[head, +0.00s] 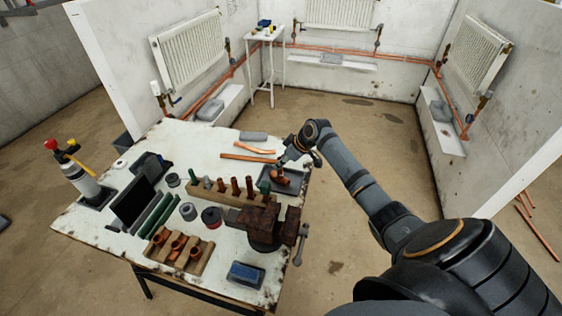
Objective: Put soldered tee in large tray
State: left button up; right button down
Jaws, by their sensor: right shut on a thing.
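The soldered tee (279,176) is a small copper-brown piece at the far right part of the workbench. My right gripper (283,165) reaches in from the right and is shut on it. The large tray (297,187) is a dark, shallow tray under the tee. The tee is over or inside the tray; I cannot tell whether it touches the bottom. The gripper's fingers are small and partly hidden by the wrist. My left gripper is not in view.
A wooden block with upright copper pieces (220,193) stands left of the tray. A rusty vise (268,223) stands in front of it. Copper pipes (250,157) lie behind it. A gas torch (85,180) stands at the bench's left.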

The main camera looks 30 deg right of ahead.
jog(key=c, duration=1.3)
grip_release()
jog(key=shift+o, duration=0.2)
jog(key=v, duration=1.2)
jog(key=shift+b, duration=0.45)
